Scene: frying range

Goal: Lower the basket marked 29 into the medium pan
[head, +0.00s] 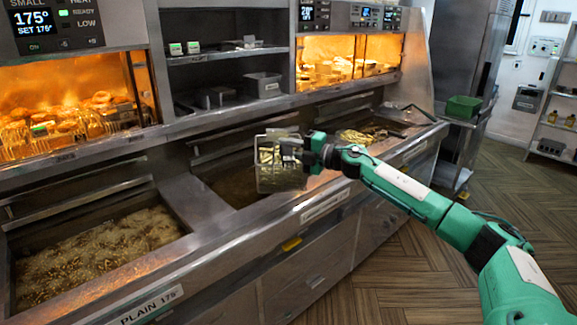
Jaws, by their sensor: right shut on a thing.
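A wire basket (280,180) with pale food in it hangs over the front part of the middle oil pan (222,182). Any number on it is too small to read. My right gripper (293,152) is shut on the basket at its upper right side. The basket looks roughly upright, and its lower end appears above or near the pan's front rim; I cannot tell the exact height. The middle pan holds dark, still oil. No readable label shows which pan is the medium one. My left gripper is not in view.
The left pan (98,248) is full of bubbling oil and food. The right pan (372,134) also holds food. Lit heated cabinets (68,105) and a dark shelf (225,98) stand behind. A green bin (463,107) stands at the far right. The floor is clear.

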